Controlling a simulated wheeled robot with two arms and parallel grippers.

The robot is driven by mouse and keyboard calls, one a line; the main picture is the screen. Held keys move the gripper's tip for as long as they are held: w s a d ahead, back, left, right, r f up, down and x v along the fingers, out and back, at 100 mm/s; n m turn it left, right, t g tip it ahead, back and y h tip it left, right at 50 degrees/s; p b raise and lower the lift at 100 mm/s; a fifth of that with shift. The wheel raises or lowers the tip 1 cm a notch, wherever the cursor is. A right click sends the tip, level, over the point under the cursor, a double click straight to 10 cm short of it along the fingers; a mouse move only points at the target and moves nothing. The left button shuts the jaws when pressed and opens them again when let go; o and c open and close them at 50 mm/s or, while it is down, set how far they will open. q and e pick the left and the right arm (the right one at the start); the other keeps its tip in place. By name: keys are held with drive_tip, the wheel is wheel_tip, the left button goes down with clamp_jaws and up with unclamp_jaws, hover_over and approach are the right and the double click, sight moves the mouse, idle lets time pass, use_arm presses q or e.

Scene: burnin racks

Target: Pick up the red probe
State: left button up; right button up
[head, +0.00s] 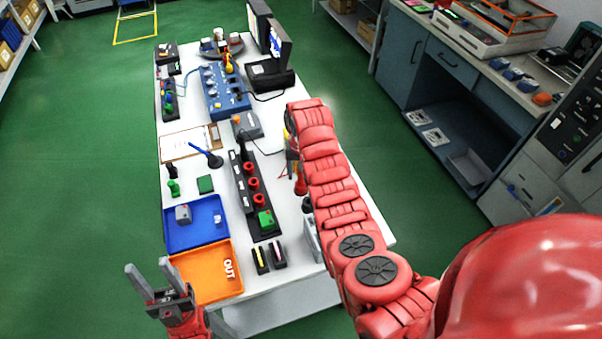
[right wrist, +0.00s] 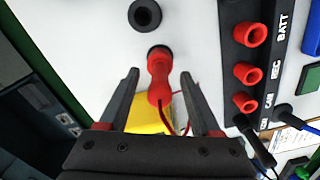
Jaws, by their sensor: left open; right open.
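The red probe (right wrist: 158,78) shows in the right wrist view, with a thin red lead running from it. It lies between the two fingers of my right gripper (right wrist: 160,74), which is open, with gaps on both sides. In the head view the red probe (head: 300,184) shows beside my right arm on the white table; my right gripper is hidden there behind the arm. The far end of the probe meets a dark round spot on the table; whether it sits in a holder I cannot tell. My left gripper (head: 148,272) is open and empty, left of the orange tray.
A black rack with red sockets (head: 252,185) stands left of the probe. A black round holder (right wrist: 145,14) and a yellow object (right wrist: 148,118) are near it. Blue (head: 195,240) and orange (head: 207,292) trays lie at the table's near left. Green floor surrounds the table.

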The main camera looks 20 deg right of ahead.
drive_tip(key=shift+f, duration=0.45)
drive_tip(key=shift+w+f, duration=0.1)
drive_tip(key=shift+f, duration=0.3)
clamp_jaws()
